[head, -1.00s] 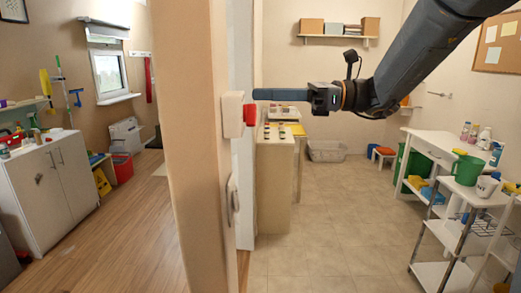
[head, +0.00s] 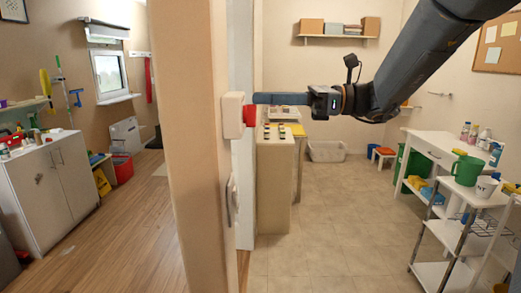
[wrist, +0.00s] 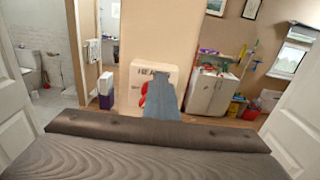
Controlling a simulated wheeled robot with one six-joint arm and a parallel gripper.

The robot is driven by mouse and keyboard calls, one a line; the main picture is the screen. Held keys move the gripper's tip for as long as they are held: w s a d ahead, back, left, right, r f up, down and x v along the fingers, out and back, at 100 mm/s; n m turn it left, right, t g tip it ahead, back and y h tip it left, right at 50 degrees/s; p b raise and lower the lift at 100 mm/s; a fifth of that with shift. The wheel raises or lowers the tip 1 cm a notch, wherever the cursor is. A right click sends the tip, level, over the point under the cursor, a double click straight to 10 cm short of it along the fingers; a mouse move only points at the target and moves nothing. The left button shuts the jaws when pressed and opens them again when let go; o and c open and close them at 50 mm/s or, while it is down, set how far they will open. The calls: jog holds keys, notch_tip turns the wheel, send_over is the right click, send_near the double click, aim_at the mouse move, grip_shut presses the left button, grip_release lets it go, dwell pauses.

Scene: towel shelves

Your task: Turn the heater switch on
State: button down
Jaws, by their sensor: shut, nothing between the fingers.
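The heater switch is a white box (head: 232,115) on the edge of the beige wall, with a red switch part (head: 250,116) on its right side. In the wrist view the box (wrist: 139,72) shows part of a "HEA…" label, and the red part (wrist: 144,92) shows beside my fingers. My gripper (head: 256,99) is shut and empty, its blue-grey fingers pointing left with the tips at the top of the red part. I cannot tell whether they touch it. In the wrist view my gripper (wrist: 161,78) hides the right part of the box front.
A white trolley (head: 455,235) is at the right. The tiled floor (head: 335,220) between is clear.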

jog(key=shift+s+f+p, duration=0.2)
jog(key=shift+s+p, duration=0.3)
jog(key=shift+p, duration=0.9)
jog(key=shift+r, duration=0.15)
jog(key=shift+w+r+p, duration=0.1)
jog(key=shift+r+p, duration=0.25)
jog(key=shift+p, duration=0.3)
jog(key=d+p, duration=0.1)
jog(key=d, duration=0.5)
